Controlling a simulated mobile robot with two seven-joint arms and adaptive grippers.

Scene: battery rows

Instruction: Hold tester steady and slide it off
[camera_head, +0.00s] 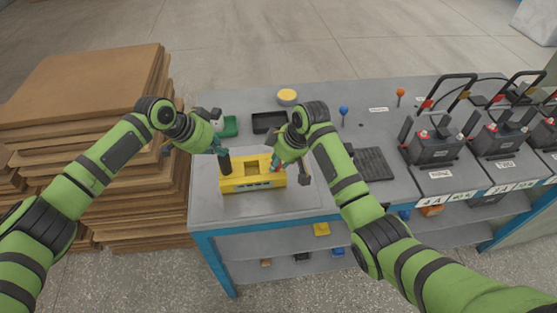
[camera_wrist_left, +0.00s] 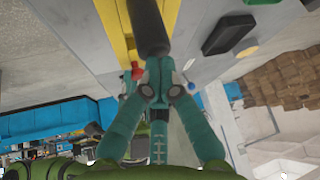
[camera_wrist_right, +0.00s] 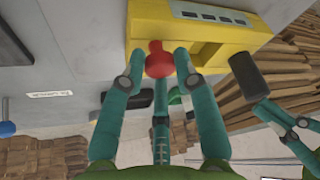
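The yellow tester (camera_head: 252,184) sits on the grey bench top near its front left, with a black upright handle (camera_head: 225,163) at its left end. The handle also shows large in the left wrist view (camera_wrist_left: 150,28). My left gripper (camera_head: 219,149) is at the handle, its fingers closed together on it. My right gripper (camera_head: 276,165) is at the tester's right part. In the right wrist view its fingertips are drawn in on both sides of a red knob (camera_wrist_right: 158,62), apparently touching it.
A black tray (camera_head: 268,122), green item (camera_head: 230,126) and yellow bowl (camera_head: 287,96) stand behind the tester. A dark ribbed mat (camera_head: 373,164) and several black batteries (camera_head: 437,148) lie to the right. Stacked brown boards (camera_head: 85,90) stand left of the bench.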

